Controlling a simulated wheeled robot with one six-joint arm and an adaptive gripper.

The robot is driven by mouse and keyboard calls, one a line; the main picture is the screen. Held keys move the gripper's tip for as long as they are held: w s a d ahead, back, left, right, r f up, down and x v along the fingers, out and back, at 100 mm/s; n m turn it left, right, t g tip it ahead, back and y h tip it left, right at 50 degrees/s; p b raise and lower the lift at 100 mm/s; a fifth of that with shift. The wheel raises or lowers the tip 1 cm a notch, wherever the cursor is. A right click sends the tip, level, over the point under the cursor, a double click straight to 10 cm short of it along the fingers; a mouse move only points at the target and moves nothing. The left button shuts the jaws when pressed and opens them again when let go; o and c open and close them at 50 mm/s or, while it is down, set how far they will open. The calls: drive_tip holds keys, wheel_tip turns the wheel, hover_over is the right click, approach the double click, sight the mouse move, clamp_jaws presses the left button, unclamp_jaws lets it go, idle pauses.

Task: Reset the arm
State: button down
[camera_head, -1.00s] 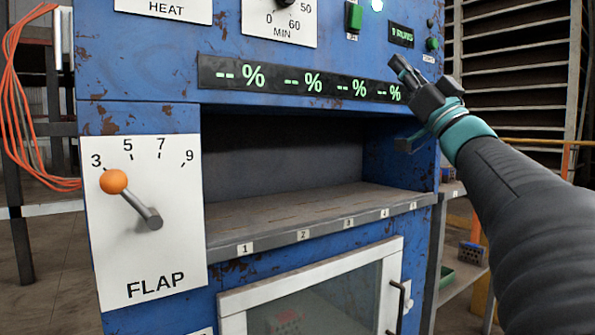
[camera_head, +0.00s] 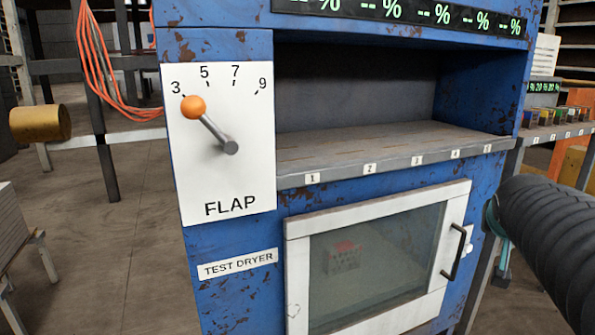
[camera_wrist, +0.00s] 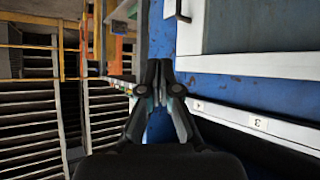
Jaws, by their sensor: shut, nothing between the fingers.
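My gripper (camera_wrist: 159,75) is shut and empty in the wrist view, its fingertips together in front of the blue dryer's side edge. In the head view my dark arm enters at the right edge, beside the dryer, and the gripper's fingers are hidden. The blue test dryer (camera_head: 228,305) stands in the middle. Its white-framed door (camera_head: 300,270) is closed, with a dark handle (camera_head: 455,252) at the right. A reddish perforated brick (camera_head: 344,258) shows dimly behind the glass. The flap lever's orange knob (camera_head: 193,107) points up left, near 3.
A numbered shelf (camera_head: 390,163) above the door is bare. A rack with small coloured blocks (camera_head: 560,120) stands behind at the right. A yellow cylinder (camera_head: 40,123) and orange cables (camera_head: 100,60) are at the left. The floor (camera_head: 130,230) left of the dryer is clear.

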drive_tip(key=s+a+f+n+g+y+p, duration=0.1)
drive_tip(key=s+a+f+n+g+y, duration=0.1)
drive_tip(key=s+a+f, duration=0.3)
drive_tip(key=s+a+f+n+g+y+p, duration=0.1)
drive_tip(key=s+a+f+n+y, duration=0.2)
drive_tip(key=s+a, duration=1)
drive_tip(key=shift+s+a+f+g+y+p, duration=0.15)
drive_tip(key=shift+a+f+g+y+p, duration=0.3)
drive_tip(key=shift+a+f, duration=1.4)
